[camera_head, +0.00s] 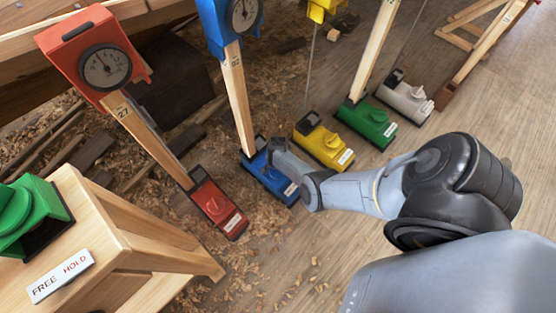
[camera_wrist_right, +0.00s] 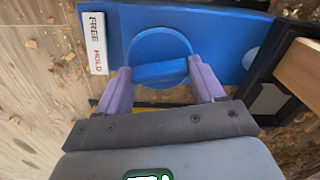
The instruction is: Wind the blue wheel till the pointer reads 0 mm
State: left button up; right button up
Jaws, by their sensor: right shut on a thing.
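The blue unit (camera_head: 268,180) sits on the floor at the foot of a wooden post in the head view. Its blue wheel (camera_wrist_right: 158,48) is a round knob with a raised bar across it, seen in the right wrist view. My right gripper (camera_wrist_right: 162,75) has one purple finger on each side of the knob and is shut on it. In the head view my right gripper (camera_head: 283,160) partly covers the unit. The blue dial (camera_head: 243,15) tops the post, cut by the frame's top edge; its pointer reading is too small to tell. My left gripper is out of view.
Red (camera_head: 217,205), yellow (camera_head: 323,142), green (camera_head: 366,122) and grey (camera_head: 405,97) units stand in the same row. A FREE/HOLD label (camera_wrist_right: 96,43) lies beside the blue knob. A wooden stand (camera_head: 150,235) is at lower left. Wood shavings litter the floor.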

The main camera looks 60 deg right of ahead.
dwell(0.3)
jog(key=o, duration=1)
jog(key=shift+o, duration=0.2)
jog(key=shift+r+p, duration=0.45)
jog(key=shift+r, duration=0.05)
notch_tip(320, 180, up, 10)
jog(key=p, duration=0.7)
jog(key=shift+p, duration=0.4)
jog(key=shift+f, duration=0.15)
